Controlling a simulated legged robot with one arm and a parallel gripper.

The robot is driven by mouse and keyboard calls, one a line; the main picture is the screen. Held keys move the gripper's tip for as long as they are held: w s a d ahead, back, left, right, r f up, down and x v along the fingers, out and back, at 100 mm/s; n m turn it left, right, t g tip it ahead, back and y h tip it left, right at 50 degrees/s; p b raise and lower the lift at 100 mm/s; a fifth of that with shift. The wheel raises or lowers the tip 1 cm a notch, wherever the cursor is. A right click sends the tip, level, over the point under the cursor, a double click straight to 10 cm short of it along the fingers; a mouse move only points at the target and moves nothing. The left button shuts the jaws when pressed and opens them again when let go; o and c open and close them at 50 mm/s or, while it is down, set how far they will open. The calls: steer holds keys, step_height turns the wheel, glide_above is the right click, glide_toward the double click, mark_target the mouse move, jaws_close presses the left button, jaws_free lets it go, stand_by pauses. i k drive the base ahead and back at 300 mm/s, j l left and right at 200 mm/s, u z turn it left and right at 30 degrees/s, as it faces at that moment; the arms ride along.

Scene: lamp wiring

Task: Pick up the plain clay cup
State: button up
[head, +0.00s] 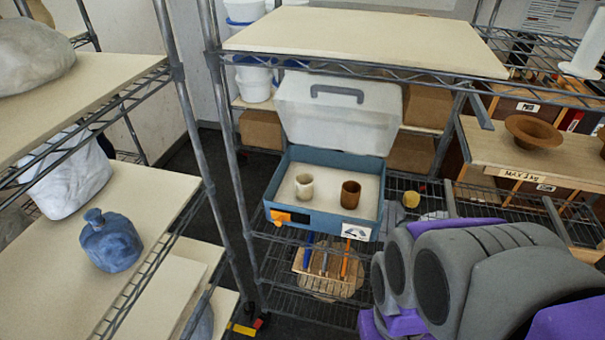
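Two small cups stand upright and apart inside an open blue box (326,222). The left one is a pale cream cup (304,190), and the right one is a brown cup (350,197). The pale cup looks unglazed and the brown one has a darker coat, but at this size I cannot be sure which is the plain clay one. My grey and purple arm parts fill the lower right, to the right of the box. My gripper's fingers do not show.
The box's clear lid (338,118) stands open behind the cups. A beige shelf board (365,42) hangs above the box. A metal post (228,160) rises left of it. A blue jar (110,242) and a brown bowl (533,131) stand on side shelves.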

mark_target(350, 190)
steer(key=i+j+z, duration=0.2)
steer(key=z, duration=0.2)
steer(key=i+j+z, duration=0.2)
steer(key=z, duration=0.15)
steer(key=i+j+z, duration=0.15)
steer(key=j+z, duration=0.25)
steer(key=l, duration=0.1)
